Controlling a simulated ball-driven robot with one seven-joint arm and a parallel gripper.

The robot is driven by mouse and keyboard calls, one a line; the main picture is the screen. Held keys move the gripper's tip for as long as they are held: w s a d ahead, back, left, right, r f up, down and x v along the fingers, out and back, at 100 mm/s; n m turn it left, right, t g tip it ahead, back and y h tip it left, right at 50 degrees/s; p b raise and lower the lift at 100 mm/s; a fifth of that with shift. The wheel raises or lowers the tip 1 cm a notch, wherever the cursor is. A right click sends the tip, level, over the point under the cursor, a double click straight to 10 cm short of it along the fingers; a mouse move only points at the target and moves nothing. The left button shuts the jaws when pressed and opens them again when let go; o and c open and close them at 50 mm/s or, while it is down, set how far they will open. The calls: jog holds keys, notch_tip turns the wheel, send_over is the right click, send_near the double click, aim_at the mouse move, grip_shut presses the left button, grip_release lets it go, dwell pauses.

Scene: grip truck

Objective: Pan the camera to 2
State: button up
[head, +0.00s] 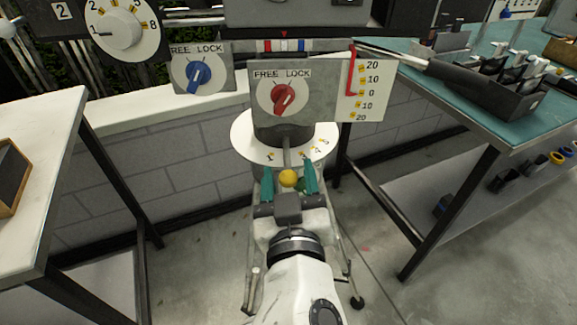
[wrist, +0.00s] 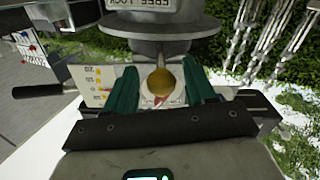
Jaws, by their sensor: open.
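The camera head carries a white pan disc (head: 243,135) with yellow marks and small numbers; a 3 seems readable right of the pan handle, the others are hard to read. The handle (head: 287,157) reaches toward me and ends in a yellow ball knob (head: 288,178). The knob also shows in the wrist view (wrist: 160,80). My gripper (head: 289,177) is open, its teal fingers on either side of the knob. In the wrist view (wrist: 161,88) a gap shows between the knob and each finger. The handle's exact reading is partly hidden.
A red FREE/LOCK knob (head: 283,97) and a tilt scale (head: 363,88) sit above the disc. A blue FREE/LOCK knob (head: 199,74) and a numbered dial (head: 121,28) are upper left. A white table (head: 45,190) stands left, a teal-topped bench (head: 440,90) right.

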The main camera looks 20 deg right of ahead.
jog(key=v, duration=0.8)
jog(key=shift+s, duration=0.1)
jog(key=s+d+f+g, duration=0.1)
jog(key=d+f+g, duration=0.5)
jog(key=f, duration=0.4)
jog(key=s+d+f+g, duration=0.2)
jog(key=d+f+g, duration=0.1)
jog(key=d+f, duration=0.5)
jog(key=s+d+f+n+g+y, duration=0.15)
jog(key=s+f+g+y, duration=0.5)
jog(key=s+f, duration=0.7)
notch_tip(320, 180, up, 17)
jog(key=p, duration=1.7)
jog(key=shift+w+d, duration=0.25)
jog(key=shift+w, duration=0.2)
